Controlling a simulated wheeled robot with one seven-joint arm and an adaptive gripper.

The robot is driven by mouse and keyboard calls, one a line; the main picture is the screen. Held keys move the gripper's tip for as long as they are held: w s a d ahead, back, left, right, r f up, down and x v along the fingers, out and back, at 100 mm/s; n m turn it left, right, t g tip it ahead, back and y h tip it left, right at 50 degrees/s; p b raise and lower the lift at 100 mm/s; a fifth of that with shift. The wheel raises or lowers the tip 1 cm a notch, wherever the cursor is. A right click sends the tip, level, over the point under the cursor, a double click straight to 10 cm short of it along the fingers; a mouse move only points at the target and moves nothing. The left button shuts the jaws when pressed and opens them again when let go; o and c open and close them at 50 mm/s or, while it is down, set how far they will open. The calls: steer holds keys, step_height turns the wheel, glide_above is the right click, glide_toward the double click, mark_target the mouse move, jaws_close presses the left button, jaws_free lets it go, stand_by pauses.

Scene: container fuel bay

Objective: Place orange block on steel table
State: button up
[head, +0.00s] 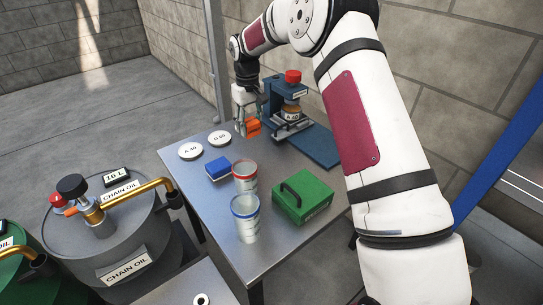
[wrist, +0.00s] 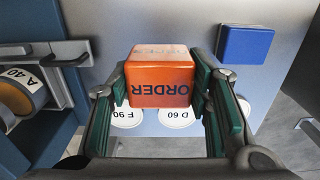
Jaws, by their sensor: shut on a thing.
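An orange block (head: 253,128) is between the fingers of my gripper (head: 245,123), near the back of the steel table (head: 202,199). In the wrist view, my gripper (wrist: 162,88) is shut on the orange block (wrist: 160,82), with a green-padded finger on each side. The block's near face shows the word ORDER. It appears to be above the table top (wrist: 190,35), but I cannot tell how large the gap is. The fingers hide parts of the block's sides.
A blue press-like stand (head: 318,148) with a red knob is right of my gripper. Bare steel lies at front left.

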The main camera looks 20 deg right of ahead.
step_height(320, 180, down, 10)
steer(key=shift+r+b, duration=0.15)
steer(key=shift+b, duration=0.9)
steer(key=o, duration=1.2)
steer(key=shift+c, duration=0.2)
